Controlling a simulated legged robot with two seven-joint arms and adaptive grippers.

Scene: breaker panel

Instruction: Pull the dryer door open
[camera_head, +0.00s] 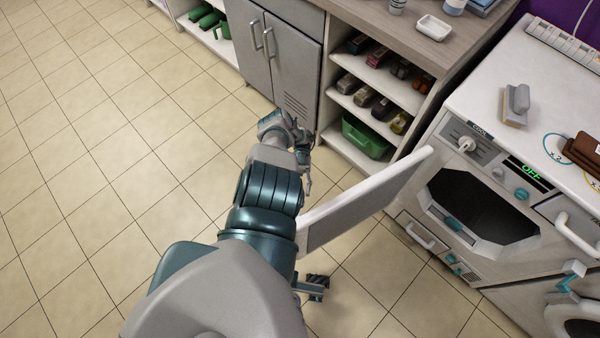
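The dryer (385,222) is a white machine at the right, with a dark octagonal opening (475,205) in its front. A pale flat panel (365,200), which looks like its door, stands swung out from the left of that front, seen nearly edge-on. One arm of mine, which I take as the left, reaches up from the bottom centre. Its gripper (302,155) is beyond the panel's outer end, over the floor by the grey cabinet, and appears apart from the panel. Its small fingers are too unclear to tell open from shut.
A grey cabinet (270,50) and open shelves (375,90) with bottles and a green bin (365,137) line the back. A brush (516,103) lies on the dryer top. Another round door (575,322) is at the bottom right. The tiled floor at left is clear.

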